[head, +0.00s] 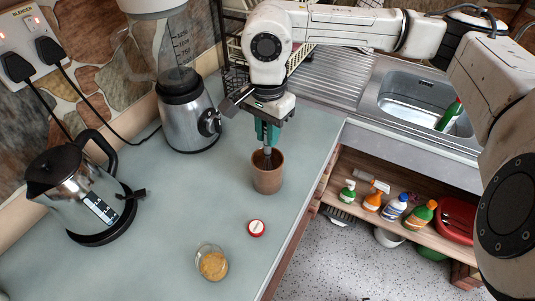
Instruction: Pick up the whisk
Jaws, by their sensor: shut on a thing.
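The whisk (267,158) stands upright in a brown cup (268,182) on the grey-green counter. Its dark lower part shows at the cup's mouth, and its lower end is hidden inside the cup. My gripper (267,141) points straight down above the cup, its teal fingers shut on the upper part of the whisk. The fingers hide most of the whisk's handle.
A blender (190,120) and a kettle (85,195) stand to the left. The counter edge drops away at right, beside a sink (408,98) and a shelf of bottles (372,196).

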